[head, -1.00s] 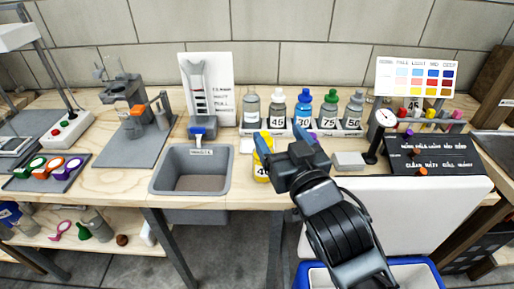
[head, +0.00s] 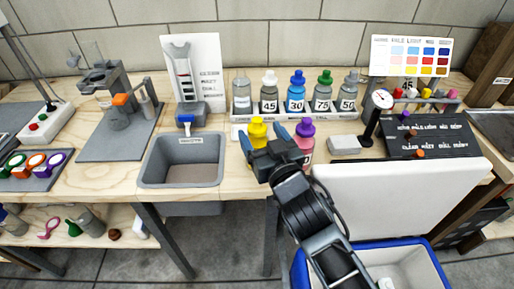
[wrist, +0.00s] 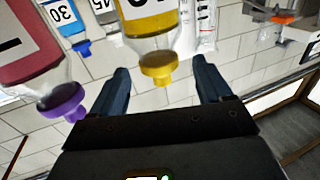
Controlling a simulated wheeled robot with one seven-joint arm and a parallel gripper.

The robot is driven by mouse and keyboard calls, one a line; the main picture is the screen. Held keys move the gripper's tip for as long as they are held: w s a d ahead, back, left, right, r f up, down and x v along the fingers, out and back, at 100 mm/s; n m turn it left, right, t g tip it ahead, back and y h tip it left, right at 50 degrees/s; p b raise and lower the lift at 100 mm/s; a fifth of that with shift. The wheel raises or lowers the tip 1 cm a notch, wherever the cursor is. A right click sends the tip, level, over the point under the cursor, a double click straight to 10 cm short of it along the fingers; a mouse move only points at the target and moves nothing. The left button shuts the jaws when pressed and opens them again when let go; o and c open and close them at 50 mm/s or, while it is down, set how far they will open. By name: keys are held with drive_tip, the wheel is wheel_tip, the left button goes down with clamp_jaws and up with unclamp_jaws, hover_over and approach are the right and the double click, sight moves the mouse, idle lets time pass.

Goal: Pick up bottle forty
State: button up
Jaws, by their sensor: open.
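The yellow bottle (head: 257,129) stands upright near the front of the bench; its cap shows, and my gripper hides most of its body in the head view. In the wrist view, which is upside down, its yellow body (wrist: 150,22) and cap show between the two fingers, with a label partly cut off at the edge. My gripper (head: 263,138) is open and empty, its fingers on either side of the bottle as pictured. How deep the bottle sits between them I cannot tell. A pink bottle with a purple cap (head: 305,135) stands close on the right.
A rack (head: 295,114) behind holds several bottles labelled 45, 30, 75 and 50. A grey sink (head: 182,160) is on the left. A white block (head: 344,144) and a dial stand (head: 372,120) are on the right, behind a white raised lid (head: 400,200).

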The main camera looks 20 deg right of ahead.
sight(255, 123)
drive_tip(key=w, duration=0.2)
drive_tip(key=w+p, duration=0.1)
drive_tip(key=w, duration=0.2)
drive_tip(key=shift+d, duration=0.2)
clamp_jaws()
idle(0.6)
